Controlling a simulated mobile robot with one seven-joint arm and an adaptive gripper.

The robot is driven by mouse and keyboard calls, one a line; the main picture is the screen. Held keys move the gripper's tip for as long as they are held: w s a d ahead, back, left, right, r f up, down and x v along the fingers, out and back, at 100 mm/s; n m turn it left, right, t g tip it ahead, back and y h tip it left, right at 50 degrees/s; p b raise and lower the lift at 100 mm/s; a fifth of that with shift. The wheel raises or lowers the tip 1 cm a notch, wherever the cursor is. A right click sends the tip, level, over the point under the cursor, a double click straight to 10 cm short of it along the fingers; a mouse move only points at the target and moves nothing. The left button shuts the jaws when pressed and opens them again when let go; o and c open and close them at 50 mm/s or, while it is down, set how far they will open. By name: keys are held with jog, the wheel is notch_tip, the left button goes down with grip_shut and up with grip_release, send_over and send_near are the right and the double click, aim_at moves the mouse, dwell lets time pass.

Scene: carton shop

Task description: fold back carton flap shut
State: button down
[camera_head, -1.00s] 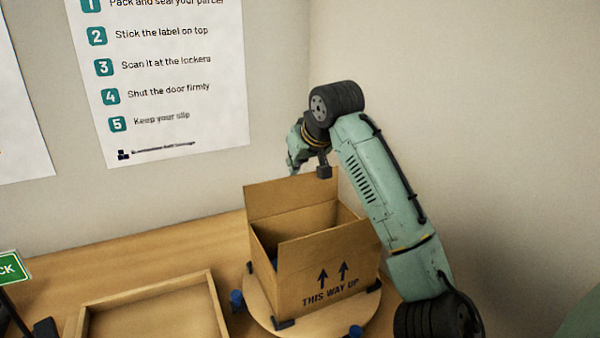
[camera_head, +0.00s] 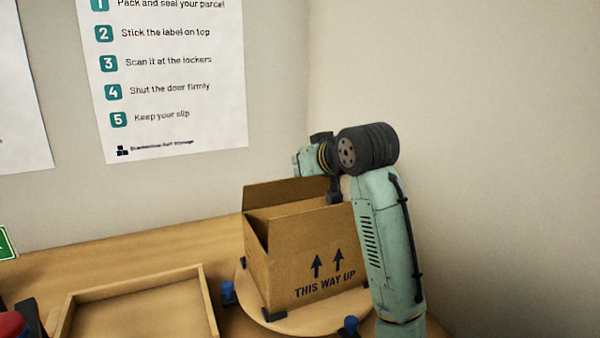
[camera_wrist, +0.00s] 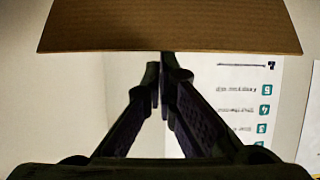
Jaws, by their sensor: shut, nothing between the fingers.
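The open brown carton (camera_head: 305,258) stands upright on a round wooden turntable (camera_head: 290,325), its "THIS WAY UP" side facing me. Its back flap (camera_head: 283,193) is raised along the far rim. My gripper (camera_head: 308,165) is above and behind that flap; its fingertips are hidden in the head view. In the wrist view my gripper (camera_wrist: 160,72) is shut and empty. A cardboard panel, seemingly the back flap (camera_wrist: 170,25), fills the top of that view, its edge right at the fingertips. I cannot tell whether they touch it.
A shallow wooden tray (camera_head: 140,310) lies left of the turntable. Blue knobs (camera_head: 228,292) and dark corner blocks surround the carton's base. A poster (camera_head: 165,80) hangs on the wall behind. The wooden counter (camera_head: 150,248) is clear behind the tray.

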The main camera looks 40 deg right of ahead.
jog(key=shift+s, duration=0.15)
dwell(0.6)
jog(key=shift+w+d+f, duration=0.1)
jog(key=shift+w+f, duration=0.05)
jog(key=shift+w, duration=0.7)
